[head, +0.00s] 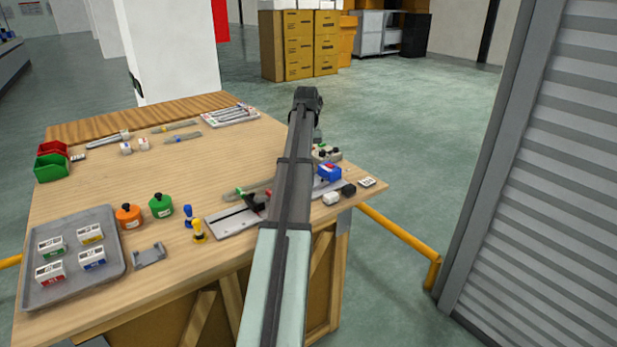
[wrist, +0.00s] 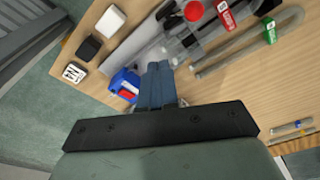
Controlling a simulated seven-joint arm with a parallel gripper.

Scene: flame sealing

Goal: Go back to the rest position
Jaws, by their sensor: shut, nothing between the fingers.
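My arm reaches out over the right part of the wooden workbench (head: 190,175). My gripper (wrist: 158,72) shows in the wrist view with its two blue fingers together and empty. It points down toward the bench top, beside a small blue and red device (wrist: 124,86). That device also shows in the head view (head: 329,172), just right of my arm. In the head view my fingers are hidden behind my arm. Whether the fingers touch anything below cannot be told.
A grey fixture plate (head: 232,222) with a black and red clamp lies partly under my arm. Glass tubes, white and black blocks lie near it. Orange (head: 129,216) and green (head: 161,205) bottles and a grey tray (head: 70,292) of boxes stand left. A grey shutter (head: 560,170) rises right.

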